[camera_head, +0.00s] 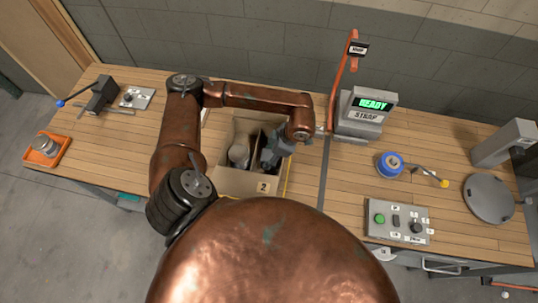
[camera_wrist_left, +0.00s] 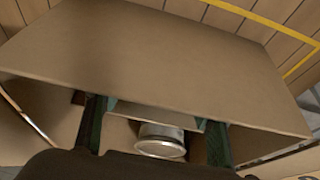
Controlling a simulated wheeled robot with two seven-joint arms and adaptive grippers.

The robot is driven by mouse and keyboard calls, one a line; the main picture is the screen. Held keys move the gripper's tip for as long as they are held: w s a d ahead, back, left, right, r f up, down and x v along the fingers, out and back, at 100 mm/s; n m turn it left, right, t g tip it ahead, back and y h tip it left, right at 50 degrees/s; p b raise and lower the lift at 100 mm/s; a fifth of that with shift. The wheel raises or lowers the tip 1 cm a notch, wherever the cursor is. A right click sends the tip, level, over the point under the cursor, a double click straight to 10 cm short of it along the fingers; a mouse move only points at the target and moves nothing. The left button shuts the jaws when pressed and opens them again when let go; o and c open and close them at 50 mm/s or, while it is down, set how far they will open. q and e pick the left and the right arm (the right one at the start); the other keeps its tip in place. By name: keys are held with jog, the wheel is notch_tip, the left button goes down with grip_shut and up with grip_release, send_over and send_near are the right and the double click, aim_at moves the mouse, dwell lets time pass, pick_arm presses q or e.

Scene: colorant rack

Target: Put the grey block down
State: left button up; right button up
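My left gripper (camera_head: 272,153) reaches down into an open cardboard box (camera_head: 240,183) marked 2 on the table. In the left wrist view its two dark green fingers (camera_wrist_left: 157,135) stand wide apart, with a box flap (camera_wrist_left: 160,50) across the view. A flat grey-green piece (camera_wrist_left: 155,114) shows between the fingers. I cannot tell whether it is the grey block or whether the fingers touch it. A round metal-rimmed can (camera_wrist_left: 162,140) lies beyond, also between them in the picture. A pale rounded object (camera_head: 238,152) is in the box, left of the gripper. My right gripper is out of view.
A strap machine (camera_head: 362,112) reading READY stands right of the box. Further right are a blue spool (camera_head: 390,164), a button panel (camera_head: 398,222) and a round grey plate (camera_head: 489,198). An orange tray (camera_head: 47,150) is at far left. The table left of my arm has bare room.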

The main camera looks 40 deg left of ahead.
pick_arm(q)
jog(key=shift+o, duration=0.6)
jog(key=shift+r, duration=0.2)
jog(key=v, duration=1.2)
